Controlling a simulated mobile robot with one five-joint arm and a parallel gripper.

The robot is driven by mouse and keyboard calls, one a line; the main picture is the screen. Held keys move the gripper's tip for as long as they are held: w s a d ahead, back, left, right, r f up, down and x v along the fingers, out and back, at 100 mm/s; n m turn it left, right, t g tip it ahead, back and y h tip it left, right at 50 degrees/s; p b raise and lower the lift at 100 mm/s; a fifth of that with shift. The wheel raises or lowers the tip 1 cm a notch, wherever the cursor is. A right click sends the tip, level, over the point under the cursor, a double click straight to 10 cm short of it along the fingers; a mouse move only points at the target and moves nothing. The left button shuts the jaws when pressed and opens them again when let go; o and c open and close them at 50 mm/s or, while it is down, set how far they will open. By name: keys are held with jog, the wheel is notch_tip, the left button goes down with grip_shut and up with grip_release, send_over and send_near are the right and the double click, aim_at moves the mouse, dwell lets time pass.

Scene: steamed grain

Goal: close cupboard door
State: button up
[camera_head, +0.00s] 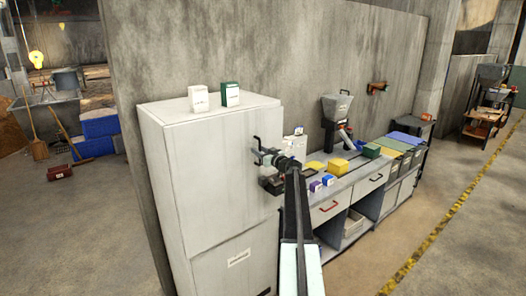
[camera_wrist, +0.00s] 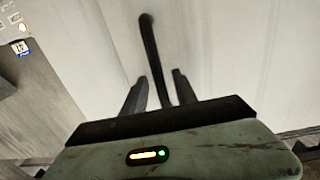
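The pale grey cupboard (camera_head: 160,200) stands upright against the concrete wall in the head view. Its upper door (camera_head: 222,175) looks flush or nearly flush with the body; I cannot tell whether a small gap remains. My gripper (camera_head: 266,160) is at the door's right side, by the dark handle. In the wrist view, the black handle (camera_wrist: 151,50) runs between the two fingers of my gripper (camera_wrist: 160,78), with the pale door (camera_wrist: 220,50) behind it. The fingers are apart, with gaps seen beside the bar. My arm hides part of the door's right edge.
A white box (camera_head: 198,98) and a green-and-white box (camera_head: 230,94) stand on the cupboard top. A workbench (camera_head: 340,205) with drawers and several small items is close on the right. Open floor (camera_head: 440,250) lies right of it.

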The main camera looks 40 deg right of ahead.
jog(key=shift+s+f, duration=0.1)
jog(key=shift+s, duration=0.15)
jog(key=s, duration=0.7)
jog(key=shift+s+a, duration=0.15)
jog(key=shift+a, duration=0.25)
